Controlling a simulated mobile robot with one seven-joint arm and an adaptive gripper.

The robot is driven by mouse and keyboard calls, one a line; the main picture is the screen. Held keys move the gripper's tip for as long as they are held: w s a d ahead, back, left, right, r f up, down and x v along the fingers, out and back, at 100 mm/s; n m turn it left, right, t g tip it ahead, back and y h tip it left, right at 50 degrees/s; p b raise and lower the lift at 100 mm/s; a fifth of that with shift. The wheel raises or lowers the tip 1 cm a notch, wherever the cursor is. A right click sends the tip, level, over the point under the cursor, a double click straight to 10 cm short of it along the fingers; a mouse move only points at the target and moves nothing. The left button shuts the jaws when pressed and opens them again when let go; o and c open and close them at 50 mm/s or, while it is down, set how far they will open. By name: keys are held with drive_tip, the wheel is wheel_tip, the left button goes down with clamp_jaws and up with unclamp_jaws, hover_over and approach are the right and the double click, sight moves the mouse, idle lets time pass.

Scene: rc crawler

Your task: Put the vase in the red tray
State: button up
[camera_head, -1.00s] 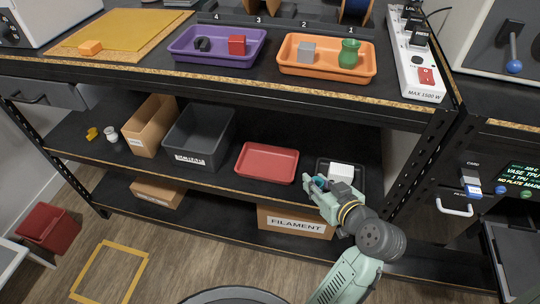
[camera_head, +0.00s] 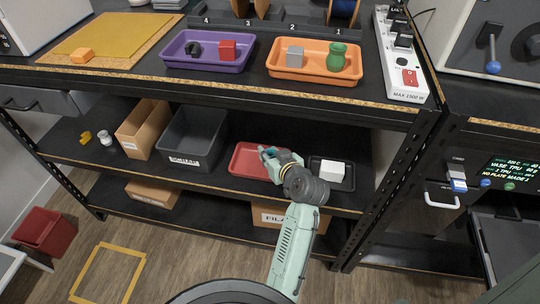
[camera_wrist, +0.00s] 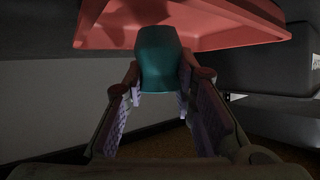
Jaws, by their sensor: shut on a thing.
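The red tray (camera_head: 243,166) lies on the middle shelf, partly covered by my gripper (camera_head: 268,153). In the wrist view the tray (camera_wrist: 230,38) spans the top. My gripper (camera_wrist: 158,85) is shut on a teal vase (camera_wrist: 158,58), whose narrower end points towards the tray's side of the picture. The vase overlaps the tray in that view; I cannot tell whether they touch. In the head view only a small teal part shows at the fingertips. A green vase-shaped object (camera_head: 336,57) stands in the orange tray on the upper bench.
A black tray (camera_head: 345,185) with a white block (camera_head: 332,171) is right of the red tray. A dark grey bin (camera_head: 190,140) and a cardboard box (camera_head: 140,128) stand to its left. The upper bench overhangs the shelf. The orange tray (camera_head: 285,73) and purple tray (camera_head: 205,66) are above.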

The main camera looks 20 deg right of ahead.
drive_tip(key=shift+f, duration=0.85)
drive_tip(key=shift+f, duration=0.15)
drive_tip(key=o, duration=0.8)
drive_tip(key=shift+r, duration=0.25)
drive_tip(key=b+v, duration=0.1)
drive_tip(key=v, duration=1.1)
drive_tip(key=shift+f, duration=0.15)
